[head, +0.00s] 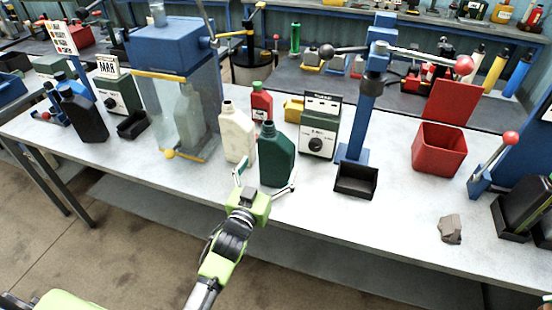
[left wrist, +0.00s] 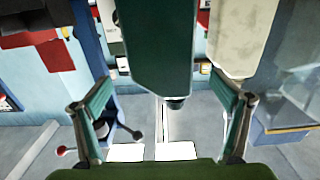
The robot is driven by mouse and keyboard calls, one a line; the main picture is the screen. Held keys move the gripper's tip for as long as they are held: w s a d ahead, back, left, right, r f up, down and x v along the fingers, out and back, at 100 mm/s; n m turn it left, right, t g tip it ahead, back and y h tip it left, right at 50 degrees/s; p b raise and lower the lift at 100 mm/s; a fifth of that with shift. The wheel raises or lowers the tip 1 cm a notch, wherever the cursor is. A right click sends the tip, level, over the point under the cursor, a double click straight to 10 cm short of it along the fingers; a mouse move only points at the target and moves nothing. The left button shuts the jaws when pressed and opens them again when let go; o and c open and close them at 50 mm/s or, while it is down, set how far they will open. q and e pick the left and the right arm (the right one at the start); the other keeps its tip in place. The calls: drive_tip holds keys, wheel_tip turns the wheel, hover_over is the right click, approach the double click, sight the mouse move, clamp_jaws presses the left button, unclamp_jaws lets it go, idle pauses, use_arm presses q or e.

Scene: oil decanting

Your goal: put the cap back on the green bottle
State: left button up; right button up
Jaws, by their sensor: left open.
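The green bottle (head: 276,158) stands upright on the grey workbench near its front edge. I cannot tell whether a cap sits on that neck, and I see no loose cap. My left gripper (head: 267,177) is open, with its fingers spread to either side of the green bottle's front. The left wrist view shows the open fingers of my left gripper (left wrist: 161,98) apart from the bottle. My right gripper is not in view.
A cream bottle (head: 237,133) stands close left of the green one, with a red bottle (head: 262,104) behind. A dial scale (head: 318,138), a blue press (head: 367,105) and a black tray (head: 356,182) stand right. A red bin (head: 439,150) and grey rag (head: 450,229) lie farther right.

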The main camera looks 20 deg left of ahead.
sight(274, 159)
use_arm(q)
drive_tip(key=shift+w, duration=1.15)
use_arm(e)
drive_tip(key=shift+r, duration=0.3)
use_arm(q)
drive_tip(key=shift+w+r+p, duration=0.1)
drive_tip(key=shift+w+p, duration=0.3)
drive_tip(key=shift+w, duration=0.1)
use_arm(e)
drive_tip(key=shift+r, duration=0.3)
use_arm(q)
drive_tip(key=w+p, duration=0.1)
drive_tip(key=w, duration=0.2)
drive_tip(key=shift+w, duration=0.1)
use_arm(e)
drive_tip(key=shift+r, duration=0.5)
use_arm(q)
drive_tip(key=shift+w+f, duration=0.25)
drive_tip(key=shift+w, duration=0.25)
